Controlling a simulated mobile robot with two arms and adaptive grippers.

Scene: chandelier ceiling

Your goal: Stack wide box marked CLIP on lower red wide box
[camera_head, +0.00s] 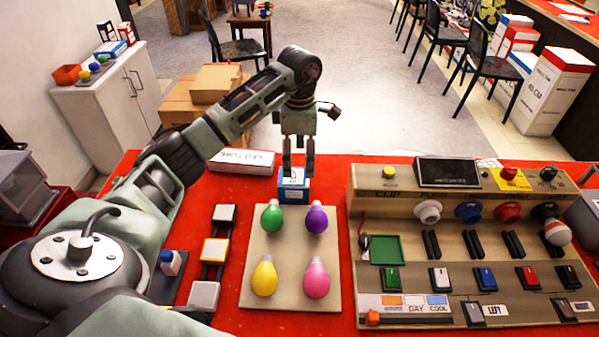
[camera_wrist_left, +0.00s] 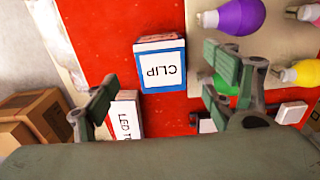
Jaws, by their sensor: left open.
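The wide box marked CLIP (camera_head: 293,188), white with blue edges, stands on the red table behind the bulb board. I cannot tell whether the fingers touch the box. Red-and-white boxes (camera_head: 517,42) stand at the far right; I cannot tell which is the lower red wide box. My right gripper is not in view.
The LED TUBE box (camera_head: 240,161) lies left of the CLIP box. A board (camera_head: 290,252) with several coloured bulbs is in front, and a control console (camera_head: 455,240) is at right. A white cabinet (camera_head: 110,105) bears small boxes.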

